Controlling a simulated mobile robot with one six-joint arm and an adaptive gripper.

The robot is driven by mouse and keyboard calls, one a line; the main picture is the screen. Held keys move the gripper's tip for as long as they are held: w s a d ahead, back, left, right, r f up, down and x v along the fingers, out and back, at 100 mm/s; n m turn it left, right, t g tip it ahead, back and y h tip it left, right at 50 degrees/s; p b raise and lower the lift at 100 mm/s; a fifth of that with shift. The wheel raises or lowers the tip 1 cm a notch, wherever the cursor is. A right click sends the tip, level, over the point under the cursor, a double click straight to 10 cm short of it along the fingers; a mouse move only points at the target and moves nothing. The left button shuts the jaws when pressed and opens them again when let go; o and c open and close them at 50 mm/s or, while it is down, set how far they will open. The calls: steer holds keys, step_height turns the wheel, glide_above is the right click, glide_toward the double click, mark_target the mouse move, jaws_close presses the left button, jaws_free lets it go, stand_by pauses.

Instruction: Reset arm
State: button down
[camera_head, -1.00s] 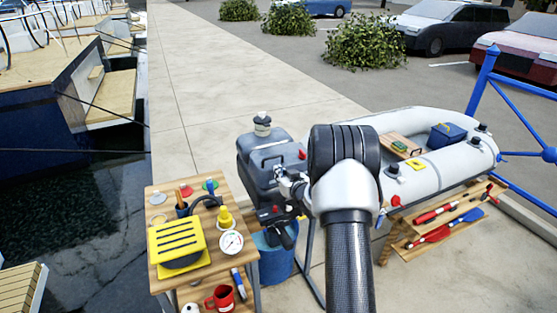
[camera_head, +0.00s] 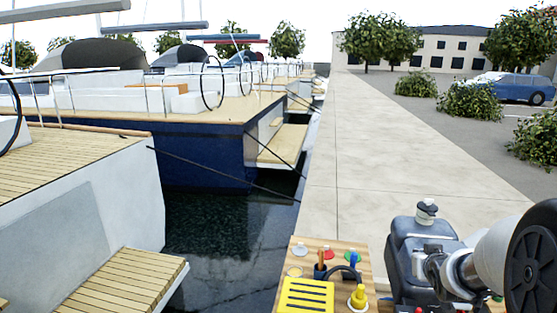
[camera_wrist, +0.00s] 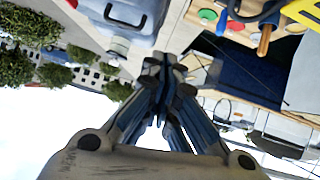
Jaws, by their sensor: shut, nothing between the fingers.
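My gripper (camera_wrist: 165,68) points away from the wrist camera, with its fingers together and nothing between them. In the head view my arm reaches in at the lower right, and the fingers cannot be made out clearly there.
Water and moored boats (camera_head: 205,140) lie left. The paved quay (camera_head: 385,170) is clear ahead; bushes (camera_head: 470,103) stand right.

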steer(key=s+a+r+g, duration=0.1)
steer(key=s+a+r, duration=0.4)
steer(key=s+a, duration=0.15)
steer(key=s+a+g+y, duration=0.1)
steer(key=s+a, duration=0.4)
steer(key=s, duration=0.4)
steer(key=s+a+n+g+y, duration=0.1)
steer(key=s+a+g, duration=0.1)
steer(key=s+a, duration=0.3)
steer(key=s+a+n+g+y, duration=0.1)
steer(key=s+a, duration=0.5)
steer(key=s, duration=0.8)
steer(key=shift+f+g+y, duration=0.25)
steer(key=shift+g+y, duration=0.05)
steer(key=shift+g, duration=0.3)
steer(key=c, duration=2.3)
jaws_free()
